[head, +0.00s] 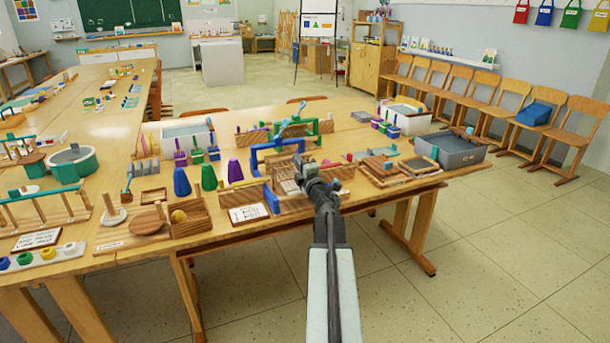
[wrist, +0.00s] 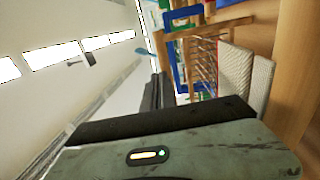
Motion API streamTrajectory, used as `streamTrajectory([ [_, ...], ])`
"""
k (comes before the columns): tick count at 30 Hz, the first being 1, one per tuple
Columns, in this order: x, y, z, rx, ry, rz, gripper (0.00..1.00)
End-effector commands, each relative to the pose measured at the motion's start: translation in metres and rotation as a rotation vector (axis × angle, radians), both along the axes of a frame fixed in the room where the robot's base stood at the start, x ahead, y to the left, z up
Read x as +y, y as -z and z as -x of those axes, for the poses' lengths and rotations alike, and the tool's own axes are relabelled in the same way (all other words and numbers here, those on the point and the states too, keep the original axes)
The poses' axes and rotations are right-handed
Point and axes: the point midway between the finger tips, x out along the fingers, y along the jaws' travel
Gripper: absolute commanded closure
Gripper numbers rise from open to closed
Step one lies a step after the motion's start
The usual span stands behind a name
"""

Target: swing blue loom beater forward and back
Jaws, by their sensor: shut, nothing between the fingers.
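The blue loom beater (head: 278,146) is an upright blue frame on a small wooden loom (head: 293,204) near the table's front edge. Its top bar and left post show in the head view; my gripper hides part of the right side. In the wrist view, turned sideways, the blue beater (wrist: 171,62) stands beside the loom's wood and threads. My gripper (head: 299,162) is shut and empty, over the loom's right side in the head view. In the wrist view its dark fingers (wrist: 156,92) lie together, left of the blue frame; I cannot tell whether they touch it.
A green frame (head: 318,127) stands behind the blue one. Blue, green and purple cones (head: 208,178) stand left of the loom. Wooden trays (head: 380,169) and a grey bin (head: 452,150) are to the right. The floor (head: 480,250) in front right is clear.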

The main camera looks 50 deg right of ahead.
Motion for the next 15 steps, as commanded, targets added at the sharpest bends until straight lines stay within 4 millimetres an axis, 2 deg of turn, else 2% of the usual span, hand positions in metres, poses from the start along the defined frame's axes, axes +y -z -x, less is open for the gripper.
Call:
streamTrajectory([
  [6, -0.008, -0.008, -0.033, -0.001, -0.01, 0.0, 1.0],
  [15, -0.021, -0.007, -0.067, -0.001, -0.013, 0.0, 1.0],
])
